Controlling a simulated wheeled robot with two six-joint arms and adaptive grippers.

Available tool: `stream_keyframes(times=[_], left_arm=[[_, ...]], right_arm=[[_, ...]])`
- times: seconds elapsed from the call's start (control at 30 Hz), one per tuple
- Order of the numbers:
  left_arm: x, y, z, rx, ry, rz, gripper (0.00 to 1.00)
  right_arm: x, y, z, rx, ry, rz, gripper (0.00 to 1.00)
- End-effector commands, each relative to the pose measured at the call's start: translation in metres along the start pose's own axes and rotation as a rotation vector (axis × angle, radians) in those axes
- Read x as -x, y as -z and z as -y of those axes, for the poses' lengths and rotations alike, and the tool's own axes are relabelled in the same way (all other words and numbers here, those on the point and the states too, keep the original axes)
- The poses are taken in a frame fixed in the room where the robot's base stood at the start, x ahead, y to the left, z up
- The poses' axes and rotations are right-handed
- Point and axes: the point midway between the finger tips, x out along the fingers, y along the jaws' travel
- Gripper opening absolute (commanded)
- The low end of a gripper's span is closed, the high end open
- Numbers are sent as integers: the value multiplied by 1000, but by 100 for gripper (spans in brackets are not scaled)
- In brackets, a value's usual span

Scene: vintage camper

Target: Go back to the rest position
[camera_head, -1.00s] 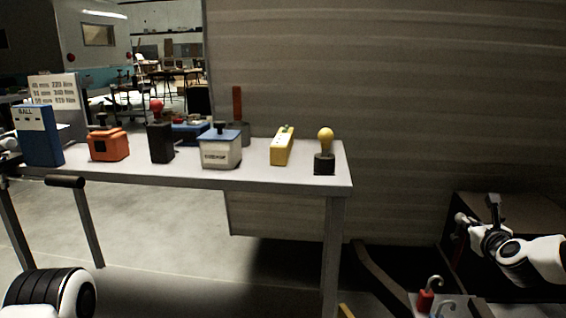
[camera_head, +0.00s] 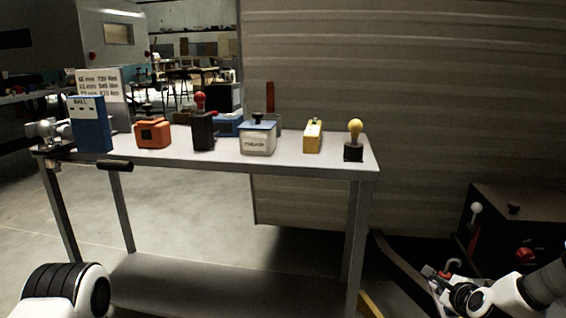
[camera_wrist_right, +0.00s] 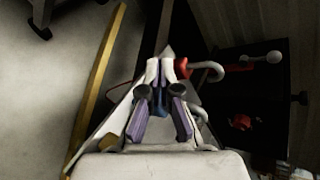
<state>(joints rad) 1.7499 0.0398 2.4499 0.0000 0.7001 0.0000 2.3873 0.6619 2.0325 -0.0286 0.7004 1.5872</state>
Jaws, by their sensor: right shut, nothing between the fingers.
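My right gripper (camera_head: 438,280) is low at the right of the head view, beside a dark box. In the right wrist view its fingers (camera_wrist_right: 166,72) are together with nothing between them. A red object with a grey hook (camera_wrist_right: 208,72) lies just beyond and beside the fingertips; I cannot tell whether they touch it. In the head view, part of my left arm (camera_head: 66,290) shows at the bottom left. My left gripper is not in view.
A grey table (camera_head: 310,163) holds a blue box (camera_head: 90,125), an orange device (camera_head: 153,133), a red-knobbed black block (camera_head: 203,132) and other items. A dark box (camera_head: 510,222) with a lever stands at the right. A yellow bar (camera_wrist_right: 95,95) lies left of the right gripper.

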Motion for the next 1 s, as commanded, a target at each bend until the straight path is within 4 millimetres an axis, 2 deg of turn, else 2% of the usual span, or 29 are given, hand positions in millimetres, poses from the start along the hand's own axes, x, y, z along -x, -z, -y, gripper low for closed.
stream_keyframes(times=[0.03, 0.07, 0.17, 0.2, 0.3, 0.4, 0.5, 0.6, 0.77, 0.83, 1.0], left_arm=[[-1, 0, 0, 0, 0, 0, 0], [-1, 0, 0, 0, 0, 0, 0], [-3, 0, 0, 0, 0, 0, 0], [-4, 0, 0, 0, 0, 0, 0], [-5, 0, 0, 0, 0, 0, 0], [-6, 0, 0, 0, 0, 0, 0], [-7, 0, 0, 0, 0, 0, 0], [-8, 0, 0, 0, 0, 0, 0], [-9, 0, 0, 0, 0, 0, 0], [22, -1, 0, 0, 0, 2, 0], [72, 0, 0, 0, 0, -1, 0]], right_arm=[[-1, 2, -29, 111, -54, -12, 0], [-1, 3, -47, 188, -89, -18, 0], [6, 12, -120, 503, -239, -19, 0], [12, 18, -155, 652, -314, -7, 0], [38, 38, -237, 1020, -506, 62, 0], [70, 57, -298, 1316, -666, 165, 0], [102, 75, -344, 1547, -797, 285, 0], [135, 91, -380, 1738, -908, 418, 0], [188, 114, -424, 1990, -1058, 663, 0], [206, 100, -402, 2013, -1058, 682, 0], [231, 78, -366, 2008, -1057, 677, 0]])
